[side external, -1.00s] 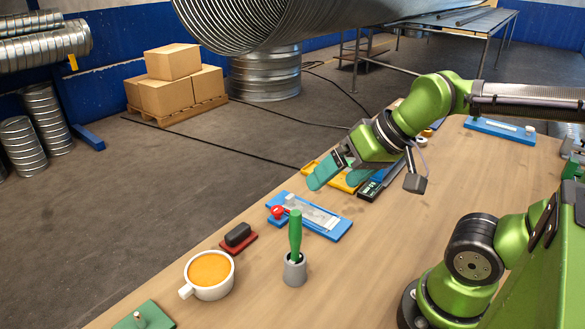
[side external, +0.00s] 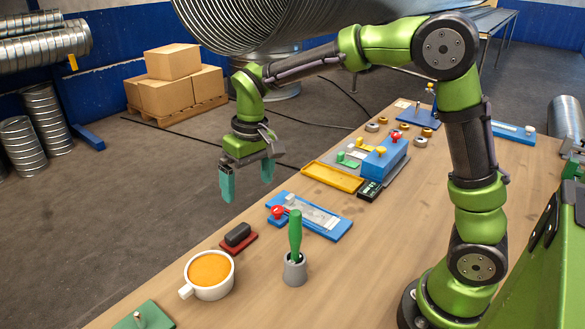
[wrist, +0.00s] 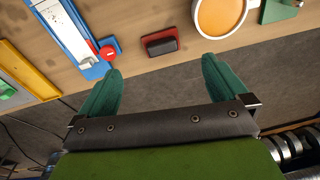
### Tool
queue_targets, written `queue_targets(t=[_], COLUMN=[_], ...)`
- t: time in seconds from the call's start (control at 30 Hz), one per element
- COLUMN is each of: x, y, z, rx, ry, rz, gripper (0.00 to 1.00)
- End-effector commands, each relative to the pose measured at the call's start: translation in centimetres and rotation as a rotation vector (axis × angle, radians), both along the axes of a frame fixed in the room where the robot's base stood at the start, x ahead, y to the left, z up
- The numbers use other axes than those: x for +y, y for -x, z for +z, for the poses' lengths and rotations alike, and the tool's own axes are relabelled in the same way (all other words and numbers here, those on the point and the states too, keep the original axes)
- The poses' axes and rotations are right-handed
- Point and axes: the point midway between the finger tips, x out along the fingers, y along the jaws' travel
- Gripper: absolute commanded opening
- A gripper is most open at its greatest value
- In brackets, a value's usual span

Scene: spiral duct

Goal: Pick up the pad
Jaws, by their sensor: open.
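A small black block on a flat red base, which looks like the pad (side external: 238,234), lies near the table's far edge between the white cup and the blue tray. In the wrist view the pad (wrist: 161,44) lies ahead of my fingertips, between them from side to side. My gripper (side external: 247,183) points down with its two teal fingers spread apart. It is empty and hangs above and beyond the table's far edge, clear of the pad. In the wrist view both fingers of my gripper (wrist: 161,68) show, with only floor and table edge between them.
A white cup of orange liquid (side external: 209,270) stands just left of the pad. A blue tray with a red knob (side external: 335,229) lies to its right. A green-handled tool in a grey holder (side external: 295,262) stands in front. A yellow tray (side external: 333,178) lies farther right.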

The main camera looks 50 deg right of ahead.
Motion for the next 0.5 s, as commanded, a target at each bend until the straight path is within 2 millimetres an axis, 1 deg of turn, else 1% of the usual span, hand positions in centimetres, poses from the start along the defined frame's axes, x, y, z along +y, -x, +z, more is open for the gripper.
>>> queue_targets(t=[0.03,0.1,0.17,0.2,0.3,0.37,0.47,0.5], x=[0.3,0.5,0.6,0.5,0.4,0.4,0.4,0.4], y=[-1.5,-3.1,-4.0,-4.5,-4.9,-4.6,-4.5,-4.5], z=[-1.0,-1.7,-1.8,-1.5,-0.2,-0.7,-2.2,-3.0], rx=[0.03,0.056,0.068,0.069,0.061,0.077,0.081,0.082], ry=[0.018,0.04,0.053,0.058,0.067,0.068,0.068,0.067], rz=[0.022,0.046,0.059,0.066,0.078,0.083,0.088,0.087], gripper=[1.0,1.0,1.0,1.0,1.0,1.0,1.0,1.0])
